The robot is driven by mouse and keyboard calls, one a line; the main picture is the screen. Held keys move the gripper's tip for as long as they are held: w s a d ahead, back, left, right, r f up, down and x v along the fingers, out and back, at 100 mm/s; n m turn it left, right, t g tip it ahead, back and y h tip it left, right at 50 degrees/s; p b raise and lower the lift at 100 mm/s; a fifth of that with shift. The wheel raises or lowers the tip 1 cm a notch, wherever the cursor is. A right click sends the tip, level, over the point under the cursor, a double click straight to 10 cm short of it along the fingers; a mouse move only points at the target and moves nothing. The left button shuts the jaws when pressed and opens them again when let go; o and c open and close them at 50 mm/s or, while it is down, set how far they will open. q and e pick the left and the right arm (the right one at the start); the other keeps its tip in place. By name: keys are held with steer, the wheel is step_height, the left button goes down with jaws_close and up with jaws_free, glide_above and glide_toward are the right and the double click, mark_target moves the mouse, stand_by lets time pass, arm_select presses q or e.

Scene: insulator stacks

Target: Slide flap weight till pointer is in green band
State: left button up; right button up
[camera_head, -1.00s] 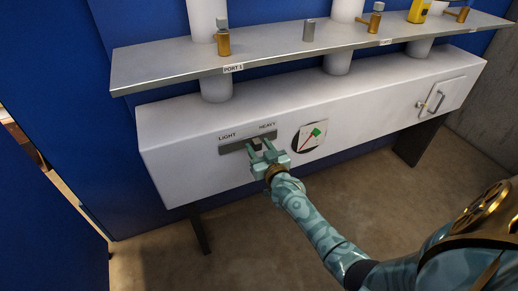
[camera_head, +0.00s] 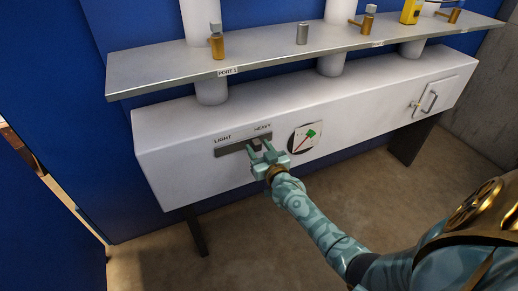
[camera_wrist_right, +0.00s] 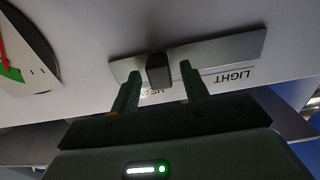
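The flap weight is a small dark block (camera_head: 256,145) on a grey slide track (camera_head: 231,150) marked LIGHT and HEAVY, on the front of the white box. It stands nearer the HEAVY end. The wrist view shows the block (camera_wrist_right: 158,70) between the two fingertips of my right gripper (camera_head: 262,153), with a gap on each side. The right gripper is open around it. My left gripper is not in view.
A metal shelf (camera_head: 170,70) above the box carries white columns, brass fittings, a grey cylinder (camera_head: 302,33) and a yellow device (camera_head: 410,11). A door with a handle (camera_head: 431,100) is at the box's right. The floor in front is clear.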

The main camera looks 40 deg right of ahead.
arm_select(q)
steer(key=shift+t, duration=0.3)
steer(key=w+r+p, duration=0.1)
steer(key=p, duration=0.1)
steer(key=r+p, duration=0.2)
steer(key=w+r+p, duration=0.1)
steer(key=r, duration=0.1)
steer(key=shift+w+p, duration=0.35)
steer(key=shift+p, duration=0.05)
arm_select(e)
steer(key=v, duration=1.6)
steer(key=shift+s+a, duration=0.15)
